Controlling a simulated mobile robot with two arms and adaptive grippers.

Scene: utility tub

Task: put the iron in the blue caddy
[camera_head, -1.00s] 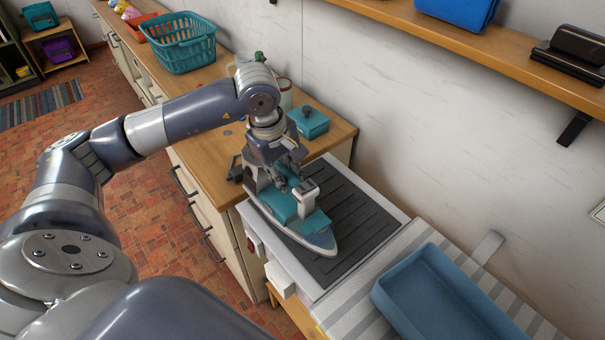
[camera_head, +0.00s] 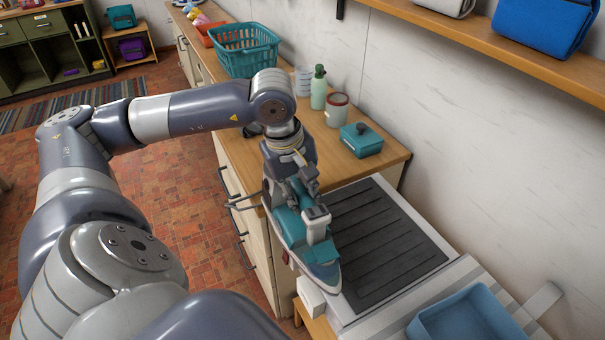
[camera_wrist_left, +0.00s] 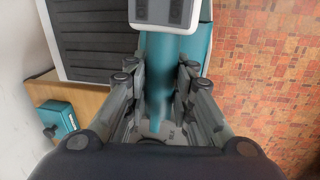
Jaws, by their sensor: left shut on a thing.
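The teal and white iron (camera_head: 322,256) hangs in my left gripper (camera_head: 304,200), over the left edge of the white unit with the dark ribbed mat. The gripper is shut on its teal handle. In the left wrist view the handle (camera_wrist_left: 174,70) runs between the fingers (camera_wrist_left: 170,85), with the brick floor to its right. The blue caddy (camera_head: 466,318) is at the lower right of the head view, its near side cut off by the frame edge. The part of its inside that shows looks empty. My right gripper is not in view.
The dark ribbed mat (camera_head: 385,240) lies bare between the iron and the caddy. A teal basket (camera_head: 246,50) is farther back. A shelf overhangs at upper right.

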